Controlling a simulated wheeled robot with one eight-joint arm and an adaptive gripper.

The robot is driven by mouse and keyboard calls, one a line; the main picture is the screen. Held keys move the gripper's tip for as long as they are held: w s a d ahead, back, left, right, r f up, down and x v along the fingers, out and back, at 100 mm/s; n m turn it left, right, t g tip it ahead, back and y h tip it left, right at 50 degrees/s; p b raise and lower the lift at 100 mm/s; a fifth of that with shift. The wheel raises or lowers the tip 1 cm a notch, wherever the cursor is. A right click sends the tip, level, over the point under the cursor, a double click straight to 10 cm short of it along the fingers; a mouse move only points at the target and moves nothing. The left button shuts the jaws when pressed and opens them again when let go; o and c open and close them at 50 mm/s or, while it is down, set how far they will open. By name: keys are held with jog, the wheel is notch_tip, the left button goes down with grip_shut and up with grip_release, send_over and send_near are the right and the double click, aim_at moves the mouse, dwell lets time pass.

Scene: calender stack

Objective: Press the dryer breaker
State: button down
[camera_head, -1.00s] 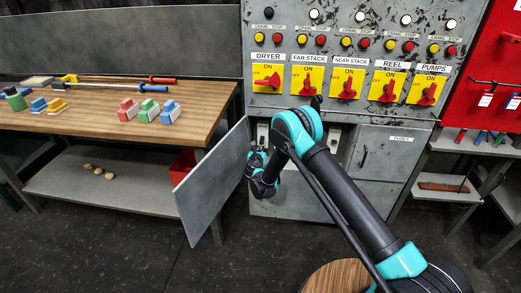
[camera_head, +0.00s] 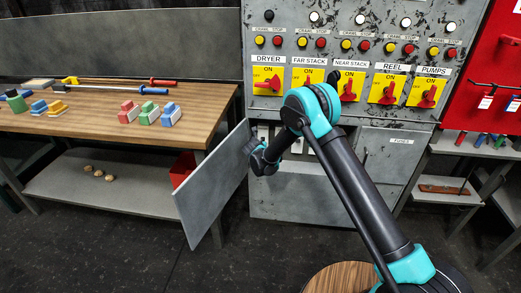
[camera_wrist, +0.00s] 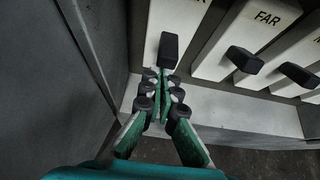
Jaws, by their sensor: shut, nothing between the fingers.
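In the wrist view, the dryer breaker is the leftmost white panel (camera_wrist: 192,22) with a black lever (camera_wrist: 168,50). Only the end of its label shows, an "R". My gripper (camera_wrist: 161,76) is shut and empty, its fingertips at the lower end of that lever. I cannot tell whether they touch it. In the head view, the breakers sit in the open compartment under the switch panel. My wrist (camera_head: 262,158) is in front of it by the open door, and the fingertips cannot be made out there.
The breaker marked FAR, with its black lever (camera_wrist: 245,60), is just to the right, and another lever (camera_wrist: 298,75) is beyond it. The open grey cabinet door (camera_head: 212,190) stands close on the left. Yellow switch plates, DRYER (camera_head: 267,81) leftmost, are above.

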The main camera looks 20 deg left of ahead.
jog(key=shift+w+r+g, duration=0.15)
jog(key=shift+r+g, duration=0.45)
jog(key=shift+r, duration=0.25)
jog(key=shift+r, duration=0.7)
jog(key=shift+w+a, duration=0.1)
notch_tip(320, 180, down, 4)
jog(key=s+r, duration=0.1)
jog(key=s, duration=0.1)
jog(key=r+v, duration=0.1)
jog(key=v, duration=0.8)
jog(key=shift+w+r+h, duration=0.15)
jog(key=shift+h, duration=0.15)
